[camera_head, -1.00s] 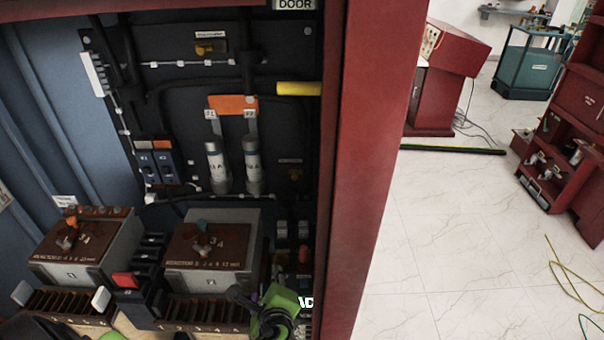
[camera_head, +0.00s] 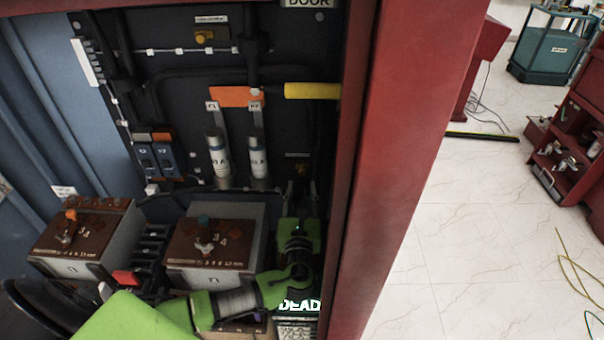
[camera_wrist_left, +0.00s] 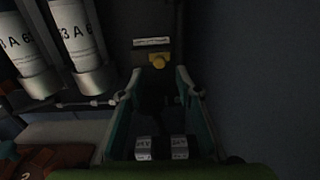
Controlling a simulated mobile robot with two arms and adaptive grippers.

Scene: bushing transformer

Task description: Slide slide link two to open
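My left gripper (camera_head: 300,190) reaches up into the right side of the open cabinet, its green wrist below the fingers. In the left wrist view the two fingers (camera_wrist_left: 158,82) are spread apart with nothing held between the tips. In the head view my gripper hides that spot. My right gripper is not in view.
Two white cylindrical fuses (camera_head: 218,155) stand left of the gripper. A yellow knob (camera_wrist_left: 157,62) is on the back panel. Brown-topped boxes (camera_head: 215,240) fill the lower cabinet. The red cabinet post (camera_head: 405,170) is close on the right.

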